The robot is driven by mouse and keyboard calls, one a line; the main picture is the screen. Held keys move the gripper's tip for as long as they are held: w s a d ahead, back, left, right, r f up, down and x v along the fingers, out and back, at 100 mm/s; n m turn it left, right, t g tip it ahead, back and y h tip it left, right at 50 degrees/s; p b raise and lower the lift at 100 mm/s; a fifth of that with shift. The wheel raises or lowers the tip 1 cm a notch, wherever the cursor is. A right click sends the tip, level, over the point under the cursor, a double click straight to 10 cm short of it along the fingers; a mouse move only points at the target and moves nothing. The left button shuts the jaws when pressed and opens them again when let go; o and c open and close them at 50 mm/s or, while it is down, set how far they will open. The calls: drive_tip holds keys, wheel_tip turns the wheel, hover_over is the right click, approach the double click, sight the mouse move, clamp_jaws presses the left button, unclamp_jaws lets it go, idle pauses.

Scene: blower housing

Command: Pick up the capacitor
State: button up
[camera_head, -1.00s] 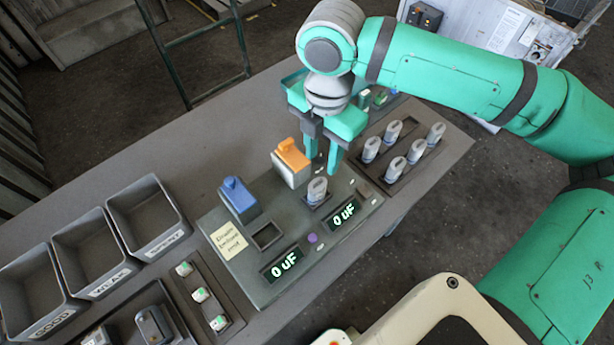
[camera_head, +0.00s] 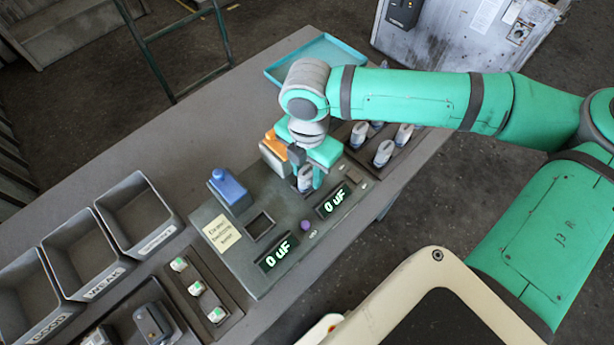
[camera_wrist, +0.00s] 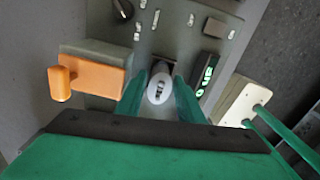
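The grey-white capacitor (camera_head: 304,181) stands upright in a socket of the dark tester panel (camera_head: 205,212), beside the orange-topped block. It also shows in the wrist view (camera_wrist: 158,90), between my two green fingers. My gripper (camera_head: 307,172) is low over the panel with one finger on each side of the capacitor. The fingers look apart, with narrow gaps to its sides. Part of the capacitor is hidden by my gripper in the head view.
Several similar capacitors (camera_head: 384,153) stand in a rack to the right. A blue-topped block (camera_head: 228,188) and an orange-topped block (camera_head: 273,147) rise from the panel. Both displays (camera_head: 334,199) read 0 uF. Grey bins (camera_head: 137,216) line the left; a teal tray (camera_head: 318,60) lies behind.

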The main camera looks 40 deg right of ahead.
sight(309, 171)
drive_tip(key=c, duration=0.7)
drive_tip(key=shift+r, duration=0.55)
wheel_tip(309, 171, up, 2)
drive_tip(key=shift+d+r, duration=0.1)
drive_tip(key=shift+r, duration=0.15)
drive_tip(key=s+d+r, duration=0.6)
drive_tip(key=s, duration=0.1)
drive_tip(key=s+d+r, duration=0.3)
drive_tip(key=shift+s+d+r, duration=0.1)
drive_tip(key=shift+s+r, duration=0.1)
